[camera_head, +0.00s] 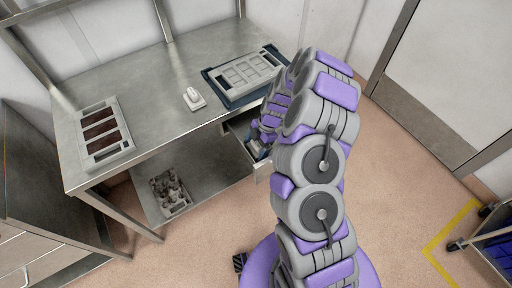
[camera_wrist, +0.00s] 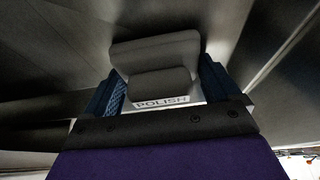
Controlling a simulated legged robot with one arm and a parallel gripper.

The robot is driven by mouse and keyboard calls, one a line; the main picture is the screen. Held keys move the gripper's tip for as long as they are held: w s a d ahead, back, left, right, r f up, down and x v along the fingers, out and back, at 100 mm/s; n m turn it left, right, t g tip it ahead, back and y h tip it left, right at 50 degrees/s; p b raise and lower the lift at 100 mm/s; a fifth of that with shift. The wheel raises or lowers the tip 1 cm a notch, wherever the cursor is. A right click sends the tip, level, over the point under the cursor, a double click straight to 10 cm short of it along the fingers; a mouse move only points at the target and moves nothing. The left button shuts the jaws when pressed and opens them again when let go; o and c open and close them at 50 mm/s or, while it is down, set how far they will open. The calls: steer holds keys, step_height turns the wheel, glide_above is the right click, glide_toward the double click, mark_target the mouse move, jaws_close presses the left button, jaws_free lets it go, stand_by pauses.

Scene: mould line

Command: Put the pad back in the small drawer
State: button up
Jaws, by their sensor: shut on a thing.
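The grey pad (camera_wrist: 155,52), with a raised block and a white strip reading POLISH, is between the two blue fingers of my gripper (camera_wrist: 160,88) in the wrist view. My gripper is shut on it. The small drawer (camera_head: 240,128) is pulled out under the right part of the metal bench in the head view. My gripper also shows in the head view (camera_head: 258,148), at the drawer's opening. My arm hides much of the drawer and the pad there. I cannot tell whether the pad touches the drawer's floor.
On the metal bench (camera_head: 160,125) lie a frame with brown panels (camera_head: 101,132), a small white object (camera_head: 194,98) and a pale panelled plate (camera_head: 246,72) on a blue base. A grey moulded tray (camera_head: 170,193) is on the lower shelf. A dark crate (camera_head: 497,248) stands at right.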

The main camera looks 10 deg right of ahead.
steer(key=o, duration=0.6)
steer(key=shift+s+f, duration=0.2)
steer(key=shift+f, duration=0.05)
steer(key=shift+o, duration=0.3)
steer(key=shift+s, duration=0.15)
steer(key=shift+r+p, duration=0.1)
steer(key=shift+p, duration=0.3)
